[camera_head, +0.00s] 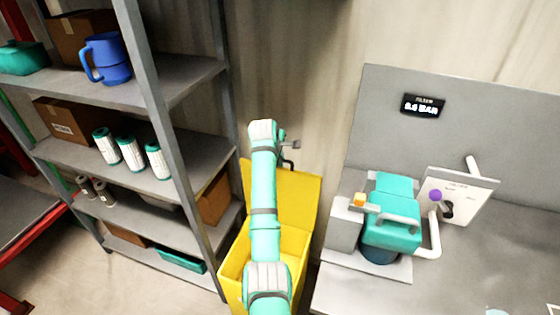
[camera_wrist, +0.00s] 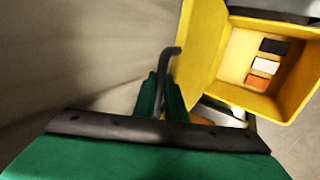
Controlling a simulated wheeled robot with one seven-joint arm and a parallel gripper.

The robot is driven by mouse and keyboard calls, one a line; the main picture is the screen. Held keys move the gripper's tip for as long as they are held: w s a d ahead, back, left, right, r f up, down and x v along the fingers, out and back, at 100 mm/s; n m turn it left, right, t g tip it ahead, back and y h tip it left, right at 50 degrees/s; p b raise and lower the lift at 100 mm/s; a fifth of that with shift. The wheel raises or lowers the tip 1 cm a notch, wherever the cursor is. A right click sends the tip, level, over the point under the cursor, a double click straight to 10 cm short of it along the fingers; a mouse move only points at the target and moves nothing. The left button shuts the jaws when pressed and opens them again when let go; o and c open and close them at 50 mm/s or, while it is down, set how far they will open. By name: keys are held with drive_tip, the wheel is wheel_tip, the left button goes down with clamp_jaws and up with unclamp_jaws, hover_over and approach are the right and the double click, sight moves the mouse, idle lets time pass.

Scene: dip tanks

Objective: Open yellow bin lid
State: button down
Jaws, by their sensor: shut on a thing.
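The yellow bin (camera_head: 296,243) stands on the floor between the shelf and the bench. Its lid (camera_head: 300,200) is raised, standing up steeply near the back wall. The lid also shows in the wrist view (camera_wrist: 204,45), beside the open bin (camera_wrist: 283,103). A dark bent handle (camera_wrist: 171,52) is at the lid's edge. My gripper (camera_wrist: 161,98) is shut on this handle, with the green fingers on either side of it. In the head view my arm hides part of the bin and lid, and the fingers are hard to make out.
Inside the bin lie black, white and orange blocks (camera_wrist: 263,66). A grey shelf (camera_head: 180,85) with boxes, a blue jug (camera_head: 108,60) and canisters stands close on the left. A grey bench (camera_head: 470,275) with a teal machine (camera_head: 392,232) stands close on the right. The corrugated wall (camera_head: 300,80) is behind.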

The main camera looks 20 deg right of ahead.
drive_tip(key=c, duration=1.8)
unclamp_jaws()
drive_tip(key=shift+s+f, duration=0.2)
drive_tip(key=shift+f, duration=0.3)
drive_tip(key=shift+a, duration=0.1)
drive_tip(key=v, duration=1.1)
drive_tip(key=shift+w+r, duration=0.25)
drive_tip(key=shift+r, duration=0.35)
